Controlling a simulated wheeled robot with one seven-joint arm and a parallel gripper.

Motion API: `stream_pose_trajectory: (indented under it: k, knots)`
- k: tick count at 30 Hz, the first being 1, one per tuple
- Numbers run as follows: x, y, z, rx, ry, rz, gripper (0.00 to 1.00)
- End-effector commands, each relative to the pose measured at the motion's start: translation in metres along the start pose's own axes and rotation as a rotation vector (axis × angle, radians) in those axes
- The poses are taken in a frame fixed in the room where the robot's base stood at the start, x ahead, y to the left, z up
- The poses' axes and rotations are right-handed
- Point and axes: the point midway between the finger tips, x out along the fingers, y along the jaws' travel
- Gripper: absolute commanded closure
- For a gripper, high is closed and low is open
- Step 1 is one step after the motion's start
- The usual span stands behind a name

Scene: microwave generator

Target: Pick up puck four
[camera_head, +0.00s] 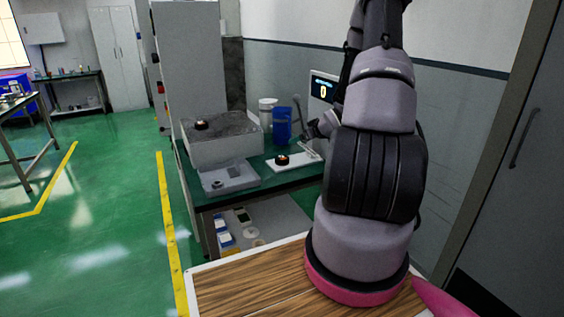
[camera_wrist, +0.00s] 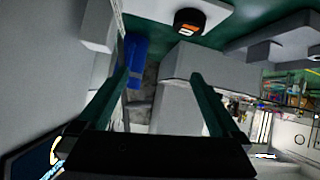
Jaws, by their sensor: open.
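A black puck with an orange mark (camera_head: 282,159) lies on a white plate (camera_head: 308,162) on the green bench. The puck also shows at the top of the wrist view (camera_wrist: 190,21), beyond my fingertips; I cannot read its number. A second dark puck (camera_head: 201,125) sits on top of the grey block (camera_head: 225,150); its number is too small to read. My gripper (camera_wrist: 160,78) is open and empty, its two dark green fingers apart. In the head view it is just right of the plate, partly hidden by my arm.
A blue cup (camera_head: 281,125) and white containers (camera_head: 267,109) stand behind the plate. A grey tray (camera_head: 228,178) lies at the bench's front left. A lit screen (camera_head: 323,88) stands at the back, near my arm. Open green floor (camera_head: 90,225) lies left.

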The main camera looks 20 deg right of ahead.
Motion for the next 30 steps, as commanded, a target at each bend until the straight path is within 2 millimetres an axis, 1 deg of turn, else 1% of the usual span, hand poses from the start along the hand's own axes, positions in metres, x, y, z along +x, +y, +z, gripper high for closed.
stream_pose_trajectory:
  k: [1, 3, 6, 9, 12, 15, 17, 24, 27, 30]
  knots:
    - [0.008, -0.002, 0.021, 0.016, 0.03, -0.021, 0.0]
    - [0.016, -0.006, 0.041, 0.026, 0.093, -0.049, 0.0]
    - [0.023, -0.014, 0.064, 0.046, 0.184, -0.079, 0.0]
    - [0.025, -0.022, 0.08, 0.067, 0.267, -0.097, 0.0]
    - [0.024, -0.028, 0.09, 0.08, 0.328, -0.105, 0.0]
    - [0.024, -0.031, 0.094, 0.088, 0.362, -0.108, 0.0]
    - [0.027, -0.032, 0.093, 0.088, 0.372, -0.109, 0.0]
    - [0.06, -0.036, 0.08, 0.086, 0.373, -0.111, 0.0]
    - [0.07, -0.037, 0.075, 0.086, 0.373, -0.109, 0.0]
    - [0.076, -0.038, 0.073, 0.087, 0.371, -0.109, 0.0]
